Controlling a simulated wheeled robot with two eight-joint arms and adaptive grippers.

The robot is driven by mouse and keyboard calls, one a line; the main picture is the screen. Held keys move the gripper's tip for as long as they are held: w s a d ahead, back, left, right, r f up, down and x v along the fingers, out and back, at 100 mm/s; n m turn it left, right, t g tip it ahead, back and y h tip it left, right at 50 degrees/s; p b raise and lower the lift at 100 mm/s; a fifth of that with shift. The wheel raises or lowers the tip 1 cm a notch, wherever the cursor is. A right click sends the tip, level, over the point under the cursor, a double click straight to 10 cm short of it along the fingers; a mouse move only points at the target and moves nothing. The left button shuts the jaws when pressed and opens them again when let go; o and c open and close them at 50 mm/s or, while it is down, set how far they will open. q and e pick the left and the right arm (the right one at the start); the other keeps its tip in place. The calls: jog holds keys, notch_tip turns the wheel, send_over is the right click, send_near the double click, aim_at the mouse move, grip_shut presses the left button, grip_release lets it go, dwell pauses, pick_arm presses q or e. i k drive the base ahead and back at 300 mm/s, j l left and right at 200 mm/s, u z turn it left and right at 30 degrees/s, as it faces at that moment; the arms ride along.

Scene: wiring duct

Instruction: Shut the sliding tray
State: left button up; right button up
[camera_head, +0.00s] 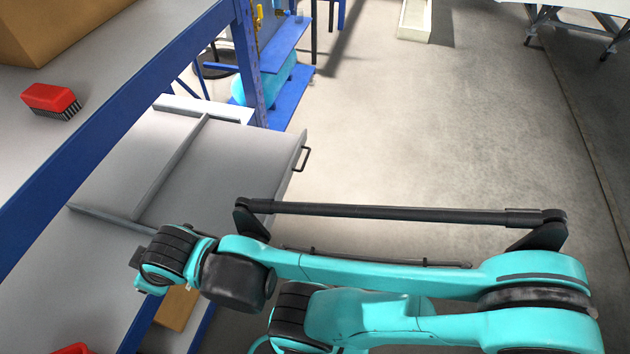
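The sliding tray (225,165) is a flat grey tray with a raised divider (172,165). It is pulled out to the right from under the blue-edged shelf. Its dark handle (304,158) is on its right front edge, with nothing touching it. My teal and black arm links cross the lower right of the view, and a wrist joint overlaps the tray's near side in the picture. Contact between arm and tray cannot be told. No gripper fingers show for either arm.
A blue rack (285,45) stands behind the tray. The concrete floor right of the handle is clear. A pale bin (414,20) lies far back.

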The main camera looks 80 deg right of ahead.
aim_at(219, 163)
jog(key=z, duration=2.25)
jog(key=l+u, duration=0.2)
jog(key=u, duration=0.3)
jog(key=l+u, duration=0.15)
jog(key=u, duration=0.3)
jog(key=k+l+u, duration=0.15)
jog(key=u, duration=0.35)
jog(key=l, duration=0.15)
jog(key=k, duration=0.05)
